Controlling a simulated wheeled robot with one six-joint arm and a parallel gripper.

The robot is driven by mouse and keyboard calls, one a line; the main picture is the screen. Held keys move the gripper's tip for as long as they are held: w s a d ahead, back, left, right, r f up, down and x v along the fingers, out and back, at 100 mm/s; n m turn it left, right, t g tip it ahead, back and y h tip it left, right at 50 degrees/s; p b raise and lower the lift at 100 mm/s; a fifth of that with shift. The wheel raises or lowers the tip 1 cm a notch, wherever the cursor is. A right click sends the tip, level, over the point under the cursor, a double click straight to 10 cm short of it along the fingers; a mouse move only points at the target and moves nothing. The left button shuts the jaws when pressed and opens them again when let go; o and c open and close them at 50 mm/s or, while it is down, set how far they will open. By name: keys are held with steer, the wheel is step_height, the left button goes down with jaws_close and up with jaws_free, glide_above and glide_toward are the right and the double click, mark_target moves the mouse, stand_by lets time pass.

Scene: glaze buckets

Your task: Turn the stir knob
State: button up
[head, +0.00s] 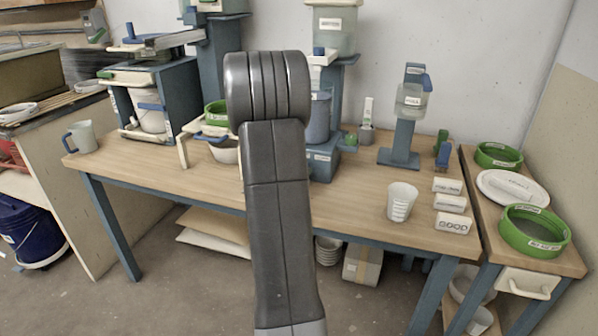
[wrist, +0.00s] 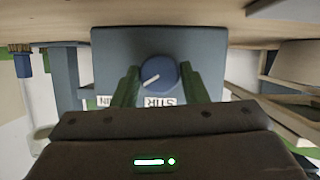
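The stir knob (wrist: 153,68) is a round blue dial with a white pointer line, on the face of a blue-grey box in the wrist view. Its STIR label (wrist: 160,101) appears upside down; another label to its left is partly hidden by a finger. In the head view, the blue box (head: 324,164) shows beside my arm, which hides my gripper and the knob.
A side table at right carries green sieves (head: 535,230). The table's front middle is mostly clear.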

steer(key=c, duration=0.5)
steer(key=shift+o, duration=0.2)
steer(key=shift+d+f+m+t+y+b, duration=0.1)
steer(key=shift+f+m+t+y+b, duration=0.05)
steer(key=shift+m+y+b, duration=0.4)
steer(key=shift+d+f+m+t+y+b, duration=0.15)
steer(key=shift+m+y+b, duration=0.2)
steer(key=shift+m+b, duration=0.3)
steer(key=m+y+b, duration=0.1)
steer(key=b, duration=0.3)
steer(key=shift+s+f+m, duration=0.1)
steer(key=shift+m, duration=0.3)
steer(key=m+t+y+b, duration=0.1)
steer(key=m+b, duration=0.1)
steer(key=b, duration=0.3)
steer(key=shift+f+b, duration=0.1)
steer(key=shift+b, duration=0.2)
steer(key=m+t+y+b, duration=0.1)
steer(key=m+b, duration=0.1)
steer(key=b, duration=0.5)
steer(key=shift+d+m, duration=0.1)
steer(key=shift+m, duration=0.2)
steer(key=m+y+b, duration=0.1)
steer(key=b, duration=0.3)
steer(key=shift+t, duration=0.4)
steer(key=shift+m, duration=0.3)
